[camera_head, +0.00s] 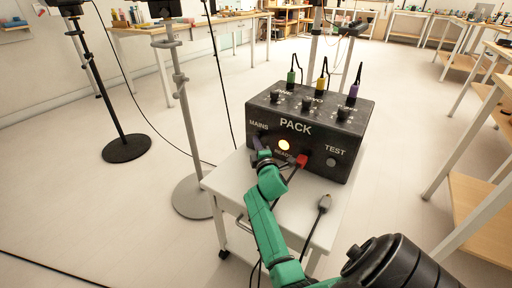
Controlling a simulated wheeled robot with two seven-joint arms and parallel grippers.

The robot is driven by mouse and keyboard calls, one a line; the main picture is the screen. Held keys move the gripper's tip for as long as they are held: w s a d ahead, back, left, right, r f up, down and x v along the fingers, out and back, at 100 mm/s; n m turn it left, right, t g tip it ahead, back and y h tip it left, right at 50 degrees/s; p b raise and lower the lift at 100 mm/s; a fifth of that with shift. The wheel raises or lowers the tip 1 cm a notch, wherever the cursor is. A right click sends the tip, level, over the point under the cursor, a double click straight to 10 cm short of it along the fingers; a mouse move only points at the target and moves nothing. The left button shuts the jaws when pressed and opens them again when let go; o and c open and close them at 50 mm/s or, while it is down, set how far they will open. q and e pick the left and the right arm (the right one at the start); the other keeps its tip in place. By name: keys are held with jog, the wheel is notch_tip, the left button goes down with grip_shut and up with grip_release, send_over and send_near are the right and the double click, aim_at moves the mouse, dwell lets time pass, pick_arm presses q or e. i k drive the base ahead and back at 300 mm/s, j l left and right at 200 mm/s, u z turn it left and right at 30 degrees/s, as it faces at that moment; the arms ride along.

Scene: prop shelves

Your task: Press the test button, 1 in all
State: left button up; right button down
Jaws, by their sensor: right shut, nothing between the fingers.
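A black control box (312,108) marked PACK stands on a small white wheeled cart. Its front face has a grey round test button (331,162) at the lower right, under the word TEST. A lamp (284,145) glows yellow-white near the middle of the front. My right gripper (258,146) is at the front's left side, by the word MAINS, left of the lamp and well left of the test button. It is shut and empty; it partly hides the area under MAINS, and I cannot tell if it touches the box. My left gripper is not in view.
A red plug (301,160) with a dark cable sits low on the box front, between lamp and test button. Green, yellow and purple plugs stand on top. Stands are at left, tables behind and right.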

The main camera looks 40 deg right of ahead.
aim_at(331, 162)
jog(key=k+j, duration=0.15)
jog(key=j, duration=0.15)
jog(key=k+j, duration=0.15)
jog(key=j, duration=0.15)
jog(key=k+j, duration=0.35)
jog(key=k+z, duration=0.05)
jog(key=k, duration=0.05)
